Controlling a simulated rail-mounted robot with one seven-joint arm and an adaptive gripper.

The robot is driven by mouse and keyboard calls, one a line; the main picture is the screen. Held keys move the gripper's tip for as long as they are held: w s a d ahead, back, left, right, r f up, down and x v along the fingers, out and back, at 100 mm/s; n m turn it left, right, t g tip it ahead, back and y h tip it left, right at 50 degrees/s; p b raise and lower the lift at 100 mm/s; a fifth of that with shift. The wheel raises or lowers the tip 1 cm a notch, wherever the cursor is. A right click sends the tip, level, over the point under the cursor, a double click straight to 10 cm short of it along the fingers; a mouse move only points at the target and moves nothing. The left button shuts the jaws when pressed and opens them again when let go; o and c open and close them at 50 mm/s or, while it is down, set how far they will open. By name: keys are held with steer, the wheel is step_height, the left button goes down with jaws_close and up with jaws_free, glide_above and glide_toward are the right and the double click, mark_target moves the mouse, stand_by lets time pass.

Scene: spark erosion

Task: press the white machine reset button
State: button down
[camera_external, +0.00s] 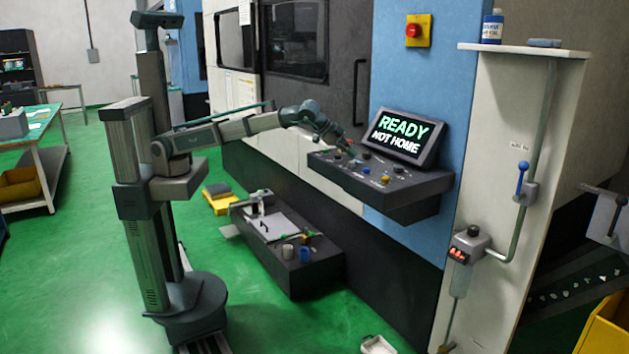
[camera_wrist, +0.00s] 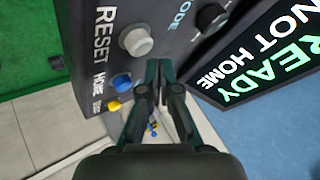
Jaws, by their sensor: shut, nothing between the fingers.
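The white reset button (camera_wrist: 136,42) is a pale round cap on the dark control panel (camera_external: 425,185), beside the word RESET in the wrist view. My gripper (camera_wrist: 160,68) has its two dark fingers together, with nothing between them. In the wrist view the fingertips appear just below and to the right of the white button, and I cannot tell whether they touch the panel. In the external view my gripper (camera_external: 350,148) is over the panel's left part, and the white button is too small to make out clearly.
A blue button (camera_wrist: 121,82) and a yellow button (camera_wrist: 113,105) sit beside the white one. A black knob (camera_wrist: 212,18) is near the MODE label. The tilted screen (camera_external: 403,135) reads READY NOT HOME. A red emergency button (camera_external: 413,30) is on the wall above.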

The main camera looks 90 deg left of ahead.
steer(key=shift+r, duration=0.1)
steer(key=shift+r+p, duration=1.4)
steer(key=shift+r, duration=1.05)
